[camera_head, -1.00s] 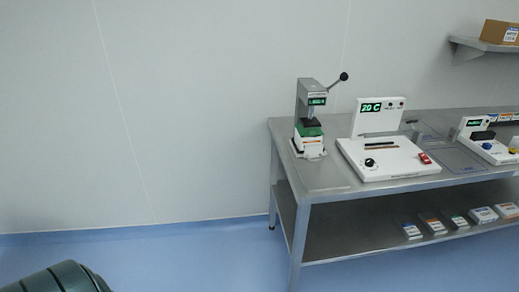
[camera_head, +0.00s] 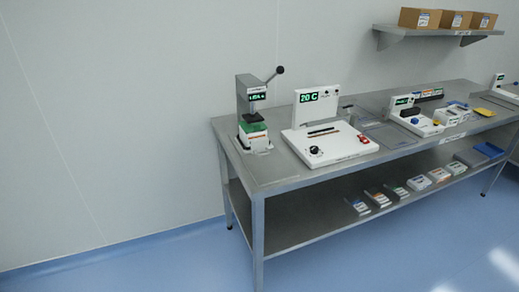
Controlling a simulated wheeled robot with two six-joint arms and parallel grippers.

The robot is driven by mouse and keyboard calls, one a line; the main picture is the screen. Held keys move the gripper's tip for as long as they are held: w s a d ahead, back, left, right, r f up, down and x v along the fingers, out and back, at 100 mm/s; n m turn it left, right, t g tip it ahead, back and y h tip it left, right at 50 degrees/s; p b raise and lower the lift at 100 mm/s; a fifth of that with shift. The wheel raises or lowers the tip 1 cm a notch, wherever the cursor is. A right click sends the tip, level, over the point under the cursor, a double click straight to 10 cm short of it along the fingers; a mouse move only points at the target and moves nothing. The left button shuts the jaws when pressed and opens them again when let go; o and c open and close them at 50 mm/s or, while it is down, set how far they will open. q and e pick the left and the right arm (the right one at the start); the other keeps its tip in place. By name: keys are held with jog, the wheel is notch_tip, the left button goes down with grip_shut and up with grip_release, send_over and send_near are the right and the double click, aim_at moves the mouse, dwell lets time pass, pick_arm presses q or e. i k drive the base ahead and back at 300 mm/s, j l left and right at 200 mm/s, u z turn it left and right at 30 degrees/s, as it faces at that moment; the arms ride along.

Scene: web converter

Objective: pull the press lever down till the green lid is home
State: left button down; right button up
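The press (camera_head: 251,100) is a grey upright unit with a small green display, standing at the left end of the steel bench (camera_head: 290,178). Its lever (camera_head: 271,76) rises up and to the right and ends in a dark round knob (camera_head: 280,70). The green lid (camera_head: 253,127) sits on a white container (camera_head: 256,141) under the press head. A gap shows between the head and the lid; whether the lid is fully seated is too small to tell. Neither of my grippers is in view.
Right of the press stands a white device (camera_head: 324,143) reading 20 C. More white devices (camera_head: 416,121) stand farther right. A wall shelf (camera_head: 440,35) holds cardboard boxes (camera_head: 420,18). Small boxes lie on the lower shelf (camera_head: 300,222). The blue floor (camera_head: 150,262) in front is clear.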

aim_at(280, 70)
jog(key=i+j+z, duration=0.1)
jog(key=j, duration=0.4)
jog(key=i+j, duration=0.25)
jog(key=j, duration=0.2)
jog(key=i+j+z, duration=0.15)
jog(key=j, duration=0.35)
jog(key=i+j+z, duration=0.1)
jog(key=j, duration=0.4)
jog(key=i+j+z, duration=0.1)
jog(key=j, duration=0.4)
jog(key=i+j, duration=0.15)
jog(key=j, duration=0.4)
jog(key=i+j+z, duration=0.15)
jog(key=j, duration=0.35)
jog(key=k, duration=0.05)
